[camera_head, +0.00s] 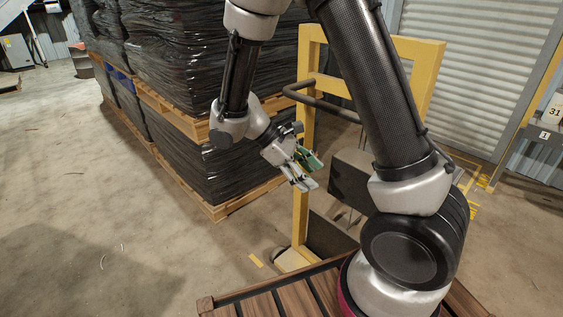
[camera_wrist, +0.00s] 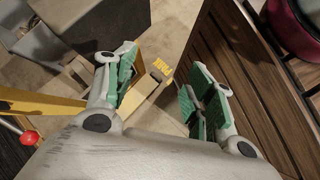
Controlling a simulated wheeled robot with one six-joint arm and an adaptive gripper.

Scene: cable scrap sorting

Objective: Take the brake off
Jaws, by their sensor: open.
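A yellow upright frame (camera_head: 304,110) with a dark bent handle bar (camera_head: 318,100) stands in front of me. No part of it is clearly recognisable as the brake. At the frame's foot is a tan block (camera_head: 293,260); a tan block also shows beyond the fingers in the wrist view (camera_wrist: 143,92). A small yellow marking (camera_wrist: 162,70) lies near that block. A red knob (camera_wrist: 30,138) shows at the wrist view's left, beside a yellow bar (camera_wrist: 40,103). My gripper (camera_head: 304,168) is open and empty beside the frame, its green-padded fingers apart in the wrist view (camera_wrist: 160,88).
Black-wrapped pallet stacks (camera_head: 180,70) stand behind and left of my gripper. A dark slatted wooden deck (camera_head: 270,300) is at the front; it also fills the right of the wrist view (camera_wrist: 240,70). A shutter (camera_head: 480,75) is at the back right. Floor at left is mostly clear.

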